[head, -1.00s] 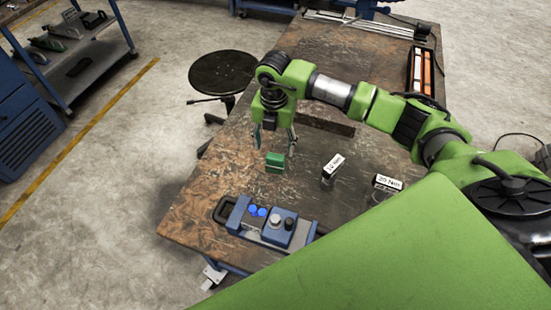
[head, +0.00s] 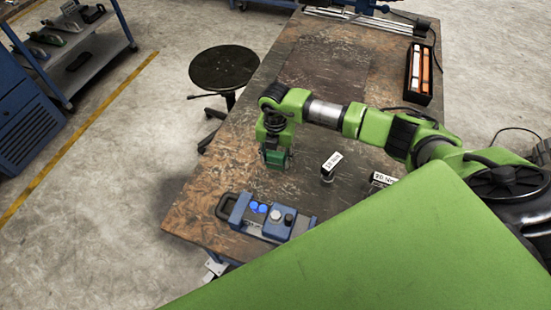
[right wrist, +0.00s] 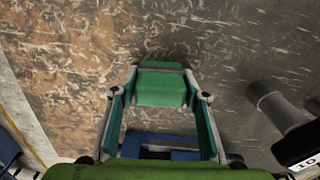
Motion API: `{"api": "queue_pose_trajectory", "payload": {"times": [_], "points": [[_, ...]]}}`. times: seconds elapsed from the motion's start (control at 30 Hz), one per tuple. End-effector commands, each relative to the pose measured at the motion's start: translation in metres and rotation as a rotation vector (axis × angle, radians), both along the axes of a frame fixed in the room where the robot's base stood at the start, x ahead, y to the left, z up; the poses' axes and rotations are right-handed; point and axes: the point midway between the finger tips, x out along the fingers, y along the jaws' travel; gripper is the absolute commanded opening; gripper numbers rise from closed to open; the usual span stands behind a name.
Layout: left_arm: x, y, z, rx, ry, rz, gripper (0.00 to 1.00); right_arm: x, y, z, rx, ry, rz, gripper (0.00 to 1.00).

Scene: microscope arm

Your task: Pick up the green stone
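The green stone (head: 275,158) is a small green block over the brown worktable (head: 215,190), left of the middle in the head view. In the right wrist view the stone (right wrist: 162,88) lies between the fingertips, with a finger against each side. My right gripper (head: 276,155) points down at it and is shut on it; it also shows in the right wrist view (right wrist: 162,85). The fingers partly cover the stone in the head view. I cannot tell any gap under it. My left gripper is not in view.
A blue device (head: 268,216) with knobs and a black handle stands just in front of the stone. Two dark labelled weights (head: 329,168) (head: 381,180) stand to the right. A black box (head: 420,75) with orange and white bars lies farther back. A round stool (head: 223,69) stands beside the table.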

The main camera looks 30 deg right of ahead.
Motion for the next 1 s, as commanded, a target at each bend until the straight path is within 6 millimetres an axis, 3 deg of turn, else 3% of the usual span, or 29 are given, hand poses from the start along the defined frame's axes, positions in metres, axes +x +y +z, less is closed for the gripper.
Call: {"api": "queue_pose_trajectory", "payload": {"times": [0.03,0.1,0.47,0.8,1.0], "points": [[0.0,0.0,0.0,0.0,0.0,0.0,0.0,0.0,0.0,0.0,0.0,0.0,0.0,0.25],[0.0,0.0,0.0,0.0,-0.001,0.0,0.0,0.0,0.0,0.0,0.0,0.0,0.0,0.11],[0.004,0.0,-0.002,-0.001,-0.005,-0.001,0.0,0.002,0.0,0.007,0.002,-0.004,0.0,0.11],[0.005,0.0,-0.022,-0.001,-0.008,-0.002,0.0,0.002,0.0,0.07,0.0,-0.006,0.001,0.11],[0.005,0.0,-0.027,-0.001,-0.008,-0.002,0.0,0.001,0.0,0.096,0.0,-0.003,-0.001,0.11]]}}
